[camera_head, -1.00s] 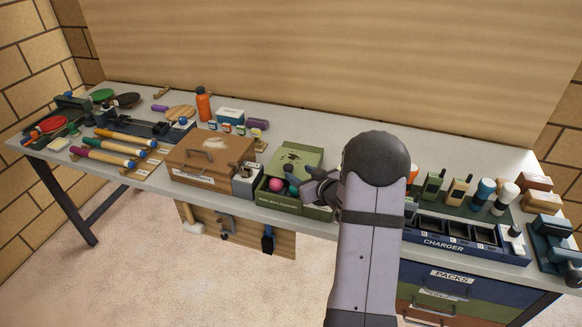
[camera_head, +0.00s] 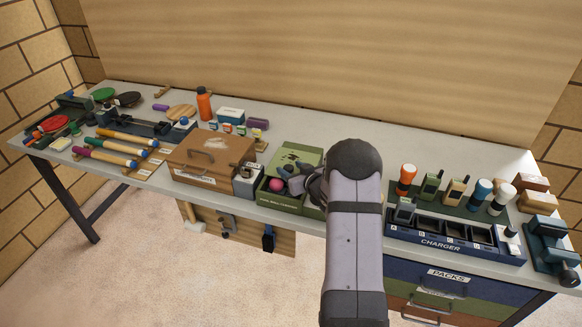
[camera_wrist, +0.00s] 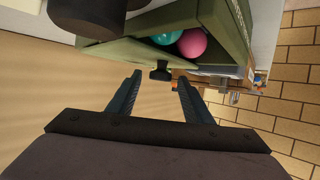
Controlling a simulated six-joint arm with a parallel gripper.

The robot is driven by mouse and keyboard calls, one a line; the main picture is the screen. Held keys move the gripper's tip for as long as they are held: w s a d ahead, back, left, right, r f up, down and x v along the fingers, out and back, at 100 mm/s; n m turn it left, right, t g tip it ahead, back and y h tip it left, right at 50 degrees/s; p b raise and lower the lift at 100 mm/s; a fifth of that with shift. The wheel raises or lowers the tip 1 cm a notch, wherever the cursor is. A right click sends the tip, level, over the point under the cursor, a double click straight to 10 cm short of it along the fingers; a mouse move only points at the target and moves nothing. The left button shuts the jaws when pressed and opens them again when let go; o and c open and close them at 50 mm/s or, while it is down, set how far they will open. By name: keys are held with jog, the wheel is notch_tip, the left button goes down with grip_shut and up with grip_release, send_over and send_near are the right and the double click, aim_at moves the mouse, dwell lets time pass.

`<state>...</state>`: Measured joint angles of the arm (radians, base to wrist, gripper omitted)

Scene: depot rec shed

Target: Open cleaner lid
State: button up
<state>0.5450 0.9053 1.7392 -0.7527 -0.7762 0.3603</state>
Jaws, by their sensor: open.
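The cleaner is a green box (camera_head: 285,201) with lettering on its front, at the middle of the bench's front edge. Its lid (camera_head: 298,153) stands raised at the back. A pink ball (camera_head: 276,185) lies inside; in the wrist view the pink ball (camera_wrist: 192,43) and a teal ball (camera_wrist: 166,37) show beside the green wall. My gripper (camera_wrist: 159,78) is open and empty, its fingers apart. A small dark T-shaped tab (camera_wrist: 160,73) appears between the fingertips; I cannot tell whether they touch it. In the head view my arm hides the box's right side.
A brown case (camera_head: 207,160) and a small pale box (camera_head: 246,181) stand close on the left. The charger (camera_head: 437,242) with several bays is on the right, below several upright bottles. Bare bench top lies behind the cleaner.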

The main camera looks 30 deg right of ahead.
aim_at(295, 170)
jog(key=shift+w+f, duration=0.1)
jog(key=shift+w, duration=0.1)
grip_shut()
jog(key=shift+w+d, duration=1.45)
grip_release()
jog(key=shift+s+b, duration=0.1)
jog(key=shift+b, duration=0.2)
